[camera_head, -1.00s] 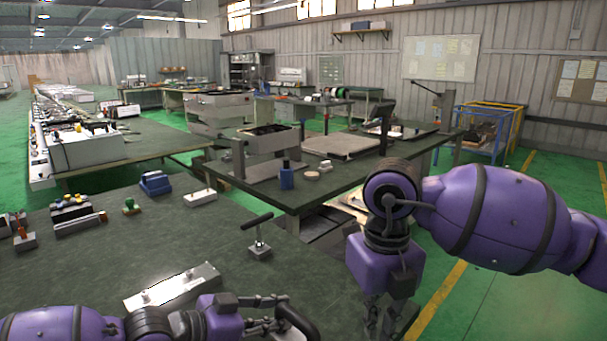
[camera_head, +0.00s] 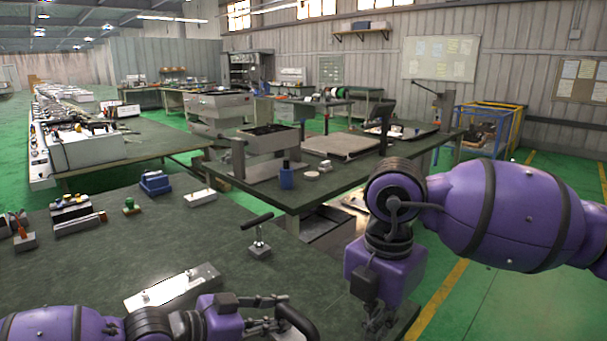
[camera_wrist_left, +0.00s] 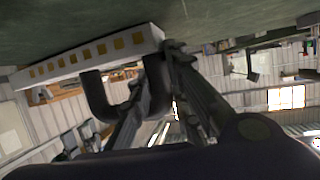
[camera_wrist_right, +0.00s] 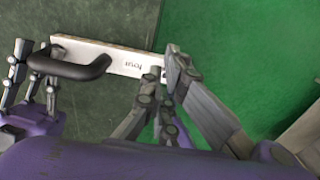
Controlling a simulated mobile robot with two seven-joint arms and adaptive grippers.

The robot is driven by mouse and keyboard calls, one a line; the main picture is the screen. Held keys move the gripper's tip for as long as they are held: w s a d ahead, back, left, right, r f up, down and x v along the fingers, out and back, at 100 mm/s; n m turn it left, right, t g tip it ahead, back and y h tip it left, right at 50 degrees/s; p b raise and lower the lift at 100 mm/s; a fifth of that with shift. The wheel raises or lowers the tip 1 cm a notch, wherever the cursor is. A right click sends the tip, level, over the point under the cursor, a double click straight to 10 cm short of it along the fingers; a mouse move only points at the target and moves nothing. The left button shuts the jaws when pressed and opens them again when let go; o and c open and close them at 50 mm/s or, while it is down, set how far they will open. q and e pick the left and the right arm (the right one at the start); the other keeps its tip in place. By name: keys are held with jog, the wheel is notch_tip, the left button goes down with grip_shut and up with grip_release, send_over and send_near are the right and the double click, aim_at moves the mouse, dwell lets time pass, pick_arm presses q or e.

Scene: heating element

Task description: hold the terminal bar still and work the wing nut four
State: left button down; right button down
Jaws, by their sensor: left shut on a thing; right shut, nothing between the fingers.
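The white terminal bar (camera_wrist_right: 128,62) lies near the table edge in the right wrist view, with an upside-down "four" label and a black arched handle (camera_wrist_right: 72,68). In the left wrist view the bar (camera_wrist_left: 90,56) shows a row of yellow squares. My left gripper (camera_head: 280,312) is shut on the black handle (camera_head: 300,322). My right gripper (camera_wrist_right: 162,78) is shut and empty at the label end of the bar, by the "four" mark. I cannot make out wing nut four; the right fingers cover that end.
A grey plate (camera_head: 172,288) with small posts lies left of the grippers. A T-handled stand (camera_head: 259,240) stands beyond them. Blue and grey blocks sit farther back on the table. Green floor lies right of the table edge.

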notch_tip(320, 180, down, 7)
jog(key=shift+s, duration=0.15)
dwell(0.4)
jog(key=shift+s+a, duration=0.25)
jog(key=shift+s, duration=0.3)
dwell(0.7)
jog(key=shift+s+d+r, duration=0.1)
jog(key=shift+d, duration=0.2)
dwell(0.4)
jog(key=shift+s+d, duration=0.45)
jog(key=shift+s+d, duration=0.1)
jog(key=shift+s, duration=0.1)
jog(key=shift+d, duration=0.1)
dwell(0.5)
